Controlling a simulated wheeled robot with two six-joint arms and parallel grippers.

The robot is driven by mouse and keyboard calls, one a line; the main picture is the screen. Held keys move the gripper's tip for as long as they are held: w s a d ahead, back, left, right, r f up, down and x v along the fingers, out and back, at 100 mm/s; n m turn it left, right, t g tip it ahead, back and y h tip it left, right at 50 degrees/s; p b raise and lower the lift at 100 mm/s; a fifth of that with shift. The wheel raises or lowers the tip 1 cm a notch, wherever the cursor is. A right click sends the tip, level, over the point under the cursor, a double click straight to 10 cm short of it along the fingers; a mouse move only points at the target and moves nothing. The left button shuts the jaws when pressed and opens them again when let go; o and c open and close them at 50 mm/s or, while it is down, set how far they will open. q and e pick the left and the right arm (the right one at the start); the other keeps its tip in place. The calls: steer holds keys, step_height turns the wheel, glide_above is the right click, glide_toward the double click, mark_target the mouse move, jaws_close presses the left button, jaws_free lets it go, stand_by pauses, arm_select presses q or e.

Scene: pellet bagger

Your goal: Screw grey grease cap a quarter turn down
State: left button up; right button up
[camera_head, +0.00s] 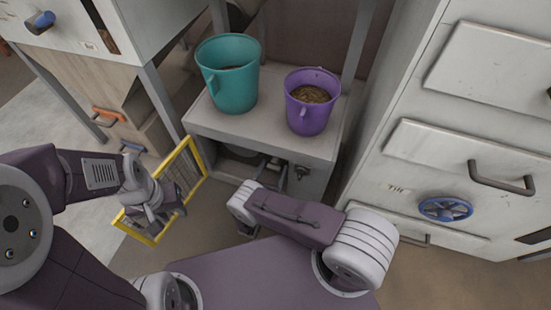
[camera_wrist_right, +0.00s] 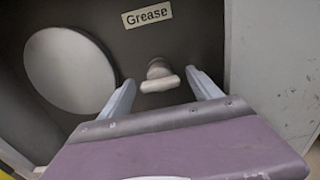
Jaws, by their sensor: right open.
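The grey grease cap (camera_wrist_right: 160,80) shows in the right wrist view as a pale crossbar on a round stem, on a dark panel below a "Grease" label (camera_wrist_right: 147,14). My right gripper (camera_wrist_right: 161,76) is open, with one finger on each side of the cap in the picture. Gaps show between the cap and both fingers, and I cannot tell how deep they reach around it. In the head view the cap is not clear among small fittings under the bench. My left gripper (camera_head: 166,207) is in front of a yellow-framed mesh panel (camera_head: 196,152); its fingers are unclear.
A large grey disc (camera_wrist_right: 70,70) sits left of the cap. A teal bucket (camera_head: 232,88) and a purple bucket (camera_head: 306,112) with pellets stand on the bench (camera_head: 262,137). A cabinet with a blue handwheel (camera_head: 445,209) stands at right.

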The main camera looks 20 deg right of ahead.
steer(key=shift+w+d, duration=0.2)
steer(key=shift+w, duration=0.1)
arm_select(q)
steer(key=shift+w+r, duration=0.1)
steer(key=shift+w, duration=0.2)
arm_select(e)
steer(key=c, duration=1.4)
steer(key=shift+m, duration=0.4)
